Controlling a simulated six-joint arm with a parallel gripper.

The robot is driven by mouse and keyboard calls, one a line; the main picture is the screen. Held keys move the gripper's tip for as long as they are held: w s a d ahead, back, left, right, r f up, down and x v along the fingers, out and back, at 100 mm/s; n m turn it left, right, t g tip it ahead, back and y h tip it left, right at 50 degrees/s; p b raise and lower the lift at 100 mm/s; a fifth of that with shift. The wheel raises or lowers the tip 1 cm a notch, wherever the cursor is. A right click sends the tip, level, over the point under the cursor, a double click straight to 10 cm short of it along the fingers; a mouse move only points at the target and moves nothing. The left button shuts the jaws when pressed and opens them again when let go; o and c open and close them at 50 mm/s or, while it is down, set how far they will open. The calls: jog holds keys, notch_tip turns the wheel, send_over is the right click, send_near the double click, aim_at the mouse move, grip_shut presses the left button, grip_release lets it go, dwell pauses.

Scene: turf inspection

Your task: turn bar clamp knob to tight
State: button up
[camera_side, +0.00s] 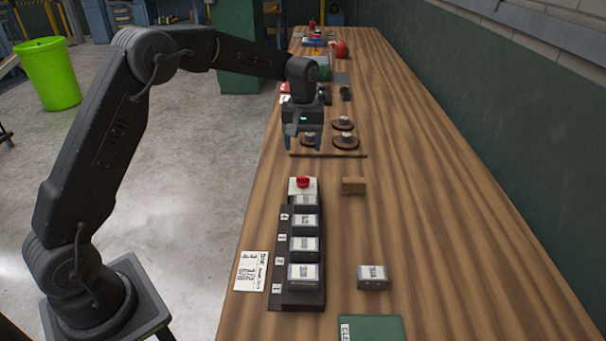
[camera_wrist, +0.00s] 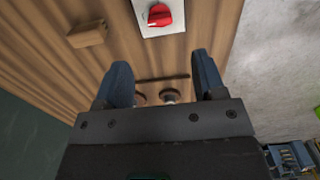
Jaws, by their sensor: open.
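A red knob (camera_side: 303,182) sits on a white plate (camera_side: 300,194) at the far end of a dark rack. In the wrist view the knob (camera_wrist: 159,15) and its white plate (camera_wrist: 170,29) show at the top edge, beyond my fingertips. My gripper (camera_side: 303,142) is above the table, a little past the knob in the side view, with its fingers pointing down. In the wrist view my gripper (camera_wrist: 163,72) has its two blue fingers wide apart with nothing between them. It is apart from the knob. The knob's setting marks cannot be read.
The dark rack (camera_side: 285,262) holds several grey labelled boxes. A wooden block (camera_side: 354,186) lies right of the knob. Round dark discs (camera_side: 345,142) stand beside my gripper, behind a thin bar (camera_side: 350,156). A loose box (camera_side: 373,277) and a card (camera_side: 251,271) lie nearer.

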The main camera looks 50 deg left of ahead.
aim_at(303, 177)
notch_tip(303, 177, down, 10)
jog(key=shift+r, duration=0.1)
dwell(0.4)
jog(key=c, duration=0.9)
jog(key=shift+c, duration=0.2)
